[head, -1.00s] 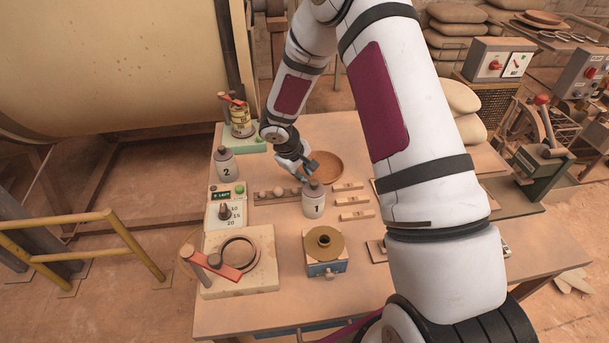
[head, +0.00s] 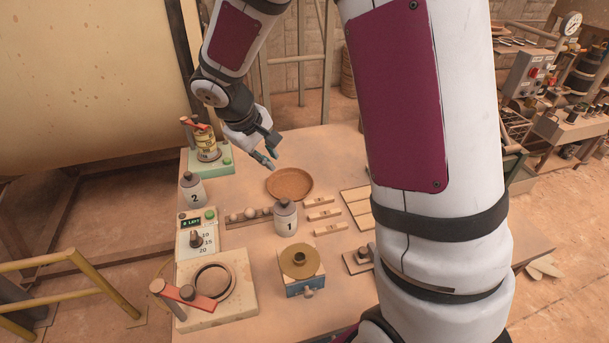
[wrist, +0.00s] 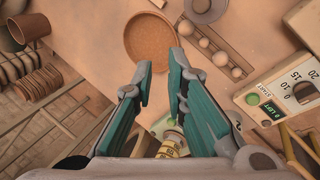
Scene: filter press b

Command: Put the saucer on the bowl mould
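The saucer appears to be the shallow round brown dish (head: 289,184), lying flat on the table behind the jar marked 1. It also shows in the wrist view (wrist: 150,40), just beyond my fingertips. My gripper (head: 268,153) is open and empty above the table, behind and slightly left of the dish; its parted fingers show in the wrist view (wrist: 161,63). A pale square block with a round ringed hollow (head: 212,281) sits at the table's front left and may be the bowl mould; I cannot be sure.
A jar marked 1 (head: 286,219) stands right in front of the dish, beside a wooden strip holding round balls (head: 250,214). A blue box with a brass disc (head: 301,261) stands at the front. Jar 2 (head: 193,190) and a dial panel (head: 196,235) are at left.

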